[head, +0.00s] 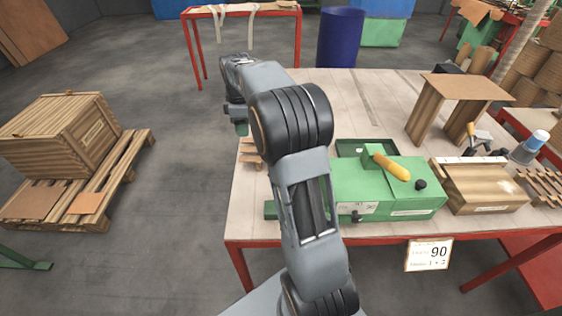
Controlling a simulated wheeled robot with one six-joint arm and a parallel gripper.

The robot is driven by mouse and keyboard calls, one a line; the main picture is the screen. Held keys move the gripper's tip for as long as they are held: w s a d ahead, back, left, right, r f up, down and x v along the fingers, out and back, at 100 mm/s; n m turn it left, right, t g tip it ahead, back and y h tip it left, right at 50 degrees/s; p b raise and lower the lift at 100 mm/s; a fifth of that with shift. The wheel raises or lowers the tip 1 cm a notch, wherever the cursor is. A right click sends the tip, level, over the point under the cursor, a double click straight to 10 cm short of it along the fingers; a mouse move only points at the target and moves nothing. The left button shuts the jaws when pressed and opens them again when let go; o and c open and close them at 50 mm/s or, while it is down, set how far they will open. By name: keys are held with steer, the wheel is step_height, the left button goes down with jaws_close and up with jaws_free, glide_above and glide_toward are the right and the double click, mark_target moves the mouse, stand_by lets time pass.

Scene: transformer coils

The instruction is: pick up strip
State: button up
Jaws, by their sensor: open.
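My gripper (239,127) is at the end of my raised arm, near the left edge of the main table. It points down and is open; no thing shows between its fingers. Small light-brown wooden strips (250,153) lie at the table's left edge, just below my gripper in the picture, partly hidden by my arm. Two pale strips hang over the front of the red-framed back table, one on the left (218,25) and one on the right (251,28). They are apart from my gripper.
The main table (335,85) bears a green machine (395,190) with a yellow handle, a wooden block (480,187) and a wooden stand (465,88). A blue drum (340,38) stands behind. A crate (62,135) on a pallet (118,180) is left; grey floor lies between.

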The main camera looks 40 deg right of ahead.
steer(key=f, duration=0.8)
steer(key=f+b, duration=0.1)
steer(key=f, duration=0.4)
steer(key=shift+w+d, duration=0.1)
steer(key=shift+w, duration=0.15)
steer(key=shift+f, duration=0.3)
steer(key=shift+c, duration=0.2)
steer(key=c, duration=0.6)
steer(key=shift+r, duration=0.1)
steer(key=shift+c, duration=0.2)
